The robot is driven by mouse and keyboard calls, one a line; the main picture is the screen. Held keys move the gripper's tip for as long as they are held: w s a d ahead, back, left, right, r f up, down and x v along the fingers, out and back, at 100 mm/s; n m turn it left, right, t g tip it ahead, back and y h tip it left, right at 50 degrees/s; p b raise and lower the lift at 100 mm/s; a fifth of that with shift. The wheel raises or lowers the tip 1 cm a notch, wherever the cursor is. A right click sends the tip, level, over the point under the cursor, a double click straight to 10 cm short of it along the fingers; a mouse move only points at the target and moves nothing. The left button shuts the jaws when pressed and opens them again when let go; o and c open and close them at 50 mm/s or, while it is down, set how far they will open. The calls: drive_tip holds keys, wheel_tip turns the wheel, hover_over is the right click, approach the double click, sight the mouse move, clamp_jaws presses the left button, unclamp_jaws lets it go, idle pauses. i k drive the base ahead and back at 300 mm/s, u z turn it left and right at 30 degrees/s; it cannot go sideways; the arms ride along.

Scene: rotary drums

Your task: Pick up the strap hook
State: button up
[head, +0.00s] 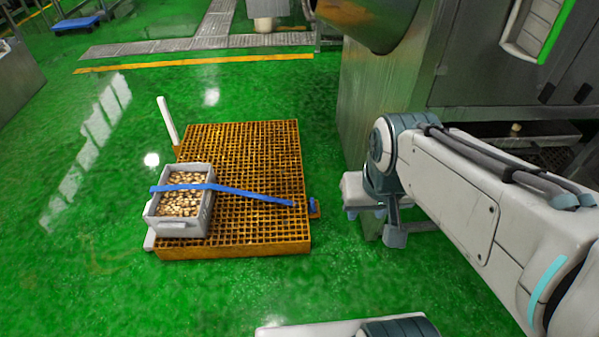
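A blue strap (240,193) runs across a grey crate (178,228) and over an orange grated platform (255,150) towards its right edge. A small blue piece (308,202), which looks like the strap hook, is at that edge beside a small orange bracket (317,213). It is too small to tell its exact shape or whether it is attached to the bracket. My arm comes in from the right, and its bent joint is to the right of the platform. My gripper cannot be made out in this view.
The crate holds many small tan pieces and sits on the platform's left side. A white post (168,122) leans at the platform's back left. A large metal machine (385,85) stands at the right. Green floor (200,300) is clear in front of the platform.

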sight(313, 210)
drive_tip(key=i, duration=1.6)
